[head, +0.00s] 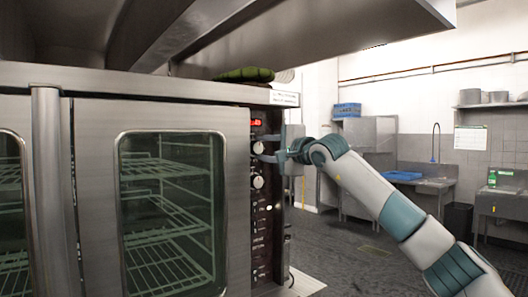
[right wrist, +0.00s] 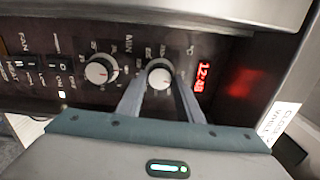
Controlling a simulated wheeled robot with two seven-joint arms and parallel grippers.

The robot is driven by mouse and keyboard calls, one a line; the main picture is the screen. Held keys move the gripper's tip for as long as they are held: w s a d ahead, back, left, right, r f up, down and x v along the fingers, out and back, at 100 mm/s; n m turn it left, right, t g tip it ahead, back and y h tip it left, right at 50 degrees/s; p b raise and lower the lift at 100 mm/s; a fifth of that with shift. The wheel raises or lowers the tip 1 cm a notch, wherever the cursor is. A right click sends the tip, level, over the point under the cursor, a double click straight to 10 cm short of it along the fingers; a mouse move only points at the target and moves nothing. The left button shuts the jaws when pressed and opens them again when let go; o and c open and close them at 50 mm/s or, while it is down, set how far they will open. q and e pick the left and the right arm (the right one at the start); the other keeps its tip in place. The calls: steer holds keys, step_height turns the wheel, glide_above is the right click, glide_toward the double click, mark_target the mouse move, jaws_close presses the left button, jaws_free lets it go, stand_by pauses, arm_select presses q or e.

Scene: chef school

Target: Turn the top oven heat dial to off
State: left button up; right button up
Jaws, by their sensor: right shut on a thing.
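The oven's dark control panel (head: 262,215) has two round white dials below a red display. The top heat dial (head: 258,148) sits just under the display; it also shows in the right wrist view (right wrist: 160,74). My right gripper (head: 268,147) reaches the panel from the right, its two fingers (right wrist: 159,88) on either side of the top dial and shut on it. The fingers hide part of the dial's rim, and its exact setting is too small to read. The lower dial (head: 258,182) is free; it lies left of the gripper in the right wrist view (right wrist: 101,70). My left gripper is not in view.
The oven door (head: 90,190) with its window is shut, left of the panel. A steel hood (head: 300,35) hangs above. A green item (head: 245,74) lies on the oven top. The floor (head: 345,250) to the right is open, with sinks at the back.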

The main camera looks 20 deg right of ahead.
steer(key=shift+n, duration=1.4)
steer(key=shift+f, duration=0.15)
steer(key=o, duration=1.1)
steer(key=shift+c, duration=0.2)
steer(key=shift+a, duration=0.1)
steer(key=shift+s, duration=0.1)
